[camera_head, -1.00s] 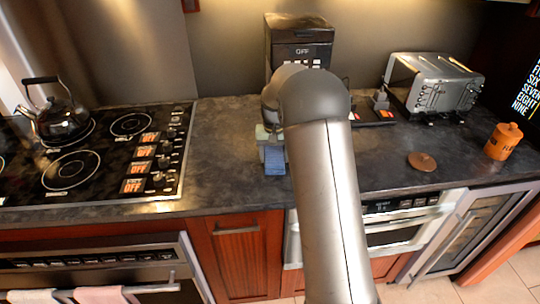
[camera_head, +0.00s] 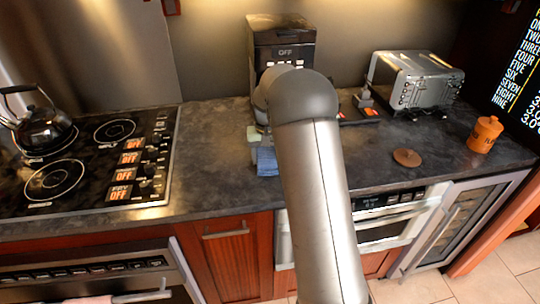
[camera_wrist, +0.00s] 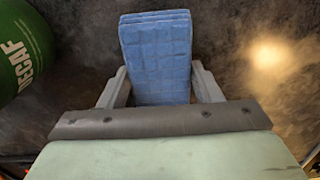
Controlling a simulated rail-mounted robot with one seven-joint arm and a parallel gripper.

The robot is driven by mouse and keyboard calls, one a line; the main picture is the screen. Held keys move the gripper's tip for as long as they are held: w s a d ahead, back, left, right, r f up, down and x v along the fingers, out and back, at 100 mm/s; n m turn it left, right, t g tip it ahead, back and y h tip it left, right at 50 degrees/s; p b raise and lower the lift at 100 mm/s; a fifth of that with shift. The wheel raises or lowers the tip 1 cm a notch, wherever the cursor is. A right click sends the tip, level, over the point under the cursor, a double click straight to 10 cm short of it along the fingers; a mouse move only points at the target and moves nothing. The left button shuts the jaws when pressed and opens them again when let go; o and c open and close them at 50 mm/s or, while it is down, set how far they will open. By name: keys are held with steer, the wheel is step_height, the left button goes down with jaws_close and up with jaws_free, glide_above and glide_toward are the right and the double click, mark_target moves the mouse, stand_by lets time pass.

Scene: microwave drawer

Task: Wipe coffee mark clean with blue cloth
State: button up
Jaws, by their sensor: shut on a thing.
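The blue cloth (camera_head: 266,161) is a folded, quilted block. My gripper (camera_head: 260,138) is shut on it above the dark counter, left of my arm's elbow in the head view. In the wrist view the cloth (camera_wrist: 157,52) stands out between the two grey fingers of my gripper (camera_wrist: 158,82). I cannot tell whether the cloth touches the counter. A round brown patch (camera_head: 407,157), which looks like the coffee mark, lies on the counter well to the right of my gripper. It does not show in the wrist view.
A coffee maker (camera_head: 282,45) stands behind my arm, with a toaster (camera_head: 415,82) to its right. An orange jar (camera_head: 485,134) stands right of the patch. A stove (camera_head: 90,160) with a kettle (camera_head: 42,128) is at left. A green decaf can (camera_wrist: 22,50) is left of the cloth.

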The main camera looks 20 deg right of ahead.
mark_target(239, 170)
steer(key=shift+w+a+p, duration=0.1)
steer(key=shift+w+a, duration=0.15)
steer(key=shift+a, duration=1.25)
steer(key=shift+w+a+p, duration=0.1)
steer(key=shift+w+a, duration=0.15)
steer(key=shift+a, duration=1.25)
steer(key=shift+w+a+p, duration=0.1)
steer(key=shift+w+a, duration=0.15)
steer(key=shift+a, duration=1.25)
steer(key=shift+s+a+b, duration=0.2)
steer(key=shift+s+b, duration=0.25)
steer(key=shift+s, duration=0.35)
steer(key=shift+s+d, duration=0.2)
steer(key=shift+d, duration=0.4)
steer(key=shift+s+d, duration=0.15)
steer(key=shift+d, duration=0.4)
steer(key=shift+s+d, duration=0.1)
steer(key=shift+d, duration=1.2)
steer(key=shift+s+d, duration=0.15)
steer(key=shift+d, duration=0.8)
steer(key=shift+s+d, duration=0.2)
steer(key=shift+d, duration=0.75)
steer(key=shift+s+d, duration=0.15)
steer(key=shift+d, duration=0.8)
steer(key=shift+w+a, duration=0.3)
steer(key=shift+a, duration=1.5)
steer(key=shift+w+a, duration=0.35)
steer(key=shift+a, duration=1.4)
steer(key=shift+w+a, duration=0.3)
steer(key=shift+a, duration=1.5)
